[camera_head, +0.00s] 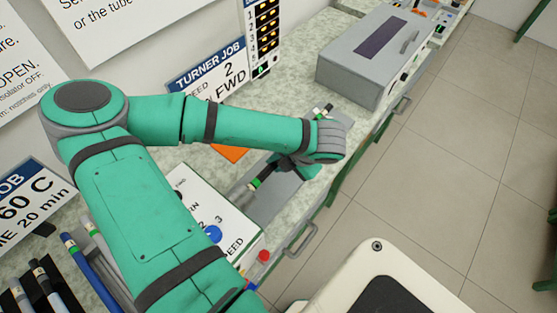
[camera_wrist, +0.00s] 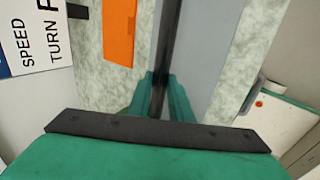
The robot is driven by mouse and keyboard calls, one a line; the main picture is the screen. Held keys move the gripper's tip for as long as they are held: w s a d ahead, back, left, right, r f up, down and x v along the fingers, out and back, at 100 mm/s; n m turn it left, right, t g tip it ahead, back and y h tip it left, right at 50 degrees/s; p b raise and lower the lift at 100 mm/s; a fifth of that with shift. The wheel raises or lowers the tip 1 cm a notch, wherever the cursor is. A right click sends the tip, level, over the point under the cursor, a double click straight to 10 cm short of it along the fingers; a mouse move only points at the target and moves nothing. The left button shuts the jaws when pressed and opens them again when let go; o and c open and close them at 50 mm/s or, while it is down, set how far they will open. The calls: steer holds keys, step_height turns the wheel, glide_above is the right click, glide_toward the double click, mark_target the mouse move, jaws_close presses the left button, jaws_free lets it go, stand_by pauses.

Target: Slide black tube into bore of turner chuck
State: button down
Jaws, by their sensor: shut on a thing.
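My gripper (camera_head: 294,166) is shut on the black tube (camera_head: 264,174) above the grey bed of the turner. The tube slants from upper right to lower left, with a green band near its lower-left end. That end is at or very near the grey chuck (camera_head: 238,196) on the turner (camera_head: 215,210); I cannot tell whether it is inside the bore. The other end sticks out past my wrist. In the wrist view the tube (camera_wrist: 168,40) runs up from between my teal fingers (camera_wrist: 159,97); the chuck is not clearly seen there.
An orange piece (camera_head: 230,153) lies on the bench beside the turner bed. A grey lidded box (camera_head: 372,55) stands farther along. A red button (camera_head: 263,256) sits on the turner's front.

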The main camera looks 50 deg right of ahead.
steer(key=shift+a, duration=0.1)
steer(key=c, duration=1.5)
jaws_free()
steer(key=shift+r, duration=0.1)
steer(key=v, duration=1)
steer(key=shift+s+r, duration=0.2)
